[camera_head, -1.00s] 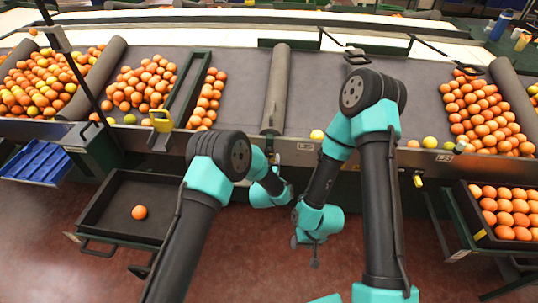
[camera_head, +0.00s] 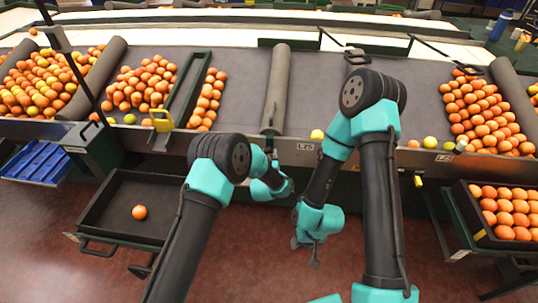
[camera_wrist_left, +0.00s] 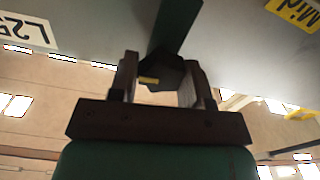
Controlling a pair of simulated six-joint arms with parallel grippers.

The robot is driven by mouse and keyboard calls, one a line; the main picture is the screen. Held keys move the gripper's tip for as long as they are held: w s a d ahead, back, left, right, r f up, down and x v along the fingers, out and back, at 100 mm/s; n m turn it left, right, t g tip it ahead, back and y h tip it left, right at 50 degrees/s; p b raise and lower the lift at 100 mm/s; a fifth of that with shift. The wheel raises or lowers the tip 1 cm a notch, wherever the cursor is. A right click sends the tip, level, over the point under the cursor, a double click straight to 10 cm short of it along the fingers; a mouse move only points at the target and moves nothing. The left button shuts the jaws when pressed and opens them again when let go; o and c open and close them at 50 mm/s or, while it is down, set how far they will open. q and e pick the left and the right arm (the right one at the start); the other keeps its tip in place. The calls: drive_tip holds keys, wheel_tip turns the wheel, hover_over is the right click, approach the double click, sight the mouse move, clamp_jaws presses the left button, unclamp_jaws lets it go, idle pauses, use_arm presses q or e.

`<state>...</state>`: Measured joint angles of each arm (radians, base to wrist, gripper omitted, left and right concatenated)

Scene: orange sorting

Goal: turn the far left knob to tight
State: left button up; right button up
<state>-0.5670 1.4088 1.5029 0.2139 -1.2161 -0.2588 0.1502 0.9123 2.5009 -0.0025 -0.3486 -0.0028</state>
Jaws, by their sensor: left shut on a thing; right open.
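A dark faceted knob (camera_wrist_left: 164,68) with a short yellow mark shows in the left wrist view, beneath the edge of the grey panel. My left gripper (camera_wrist_left: 161,82) has one finger on each side of it and is shut on it. In the head view my left gripper (camera_head: 275,163) is at the front edge of the conveyor, below the roller; the knob is not clear there. The yellow mark lies roughly level in the wrist view. My right gripper (camera_head: 305,249) is open and empty, hanging low in front of the conveyor.
The grey conveyor (camera_head: 238,70) carries several oranges on both sides. A black drawer (camera_head: 116,218) with one orange stands at the left, and a full crate (camera_head: 476,238) at the right. A white label (camera_wrist_left: 27,32) and a yellow label (camera_wrist_left: 296,12) flank the knob.

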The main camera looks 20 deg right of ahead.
use_arm(q)
drive_tip(key=shift+c, duration=0.9)
drive_tip(key=shift+m, duration=0.7)
drive_tip(key=o, duration=0.9)
drive_tip(key=shift+o, duration=0.2)
drive_tip(key=v, duration=1.7)
drive_tip(key=shift+s, duration=0.2)
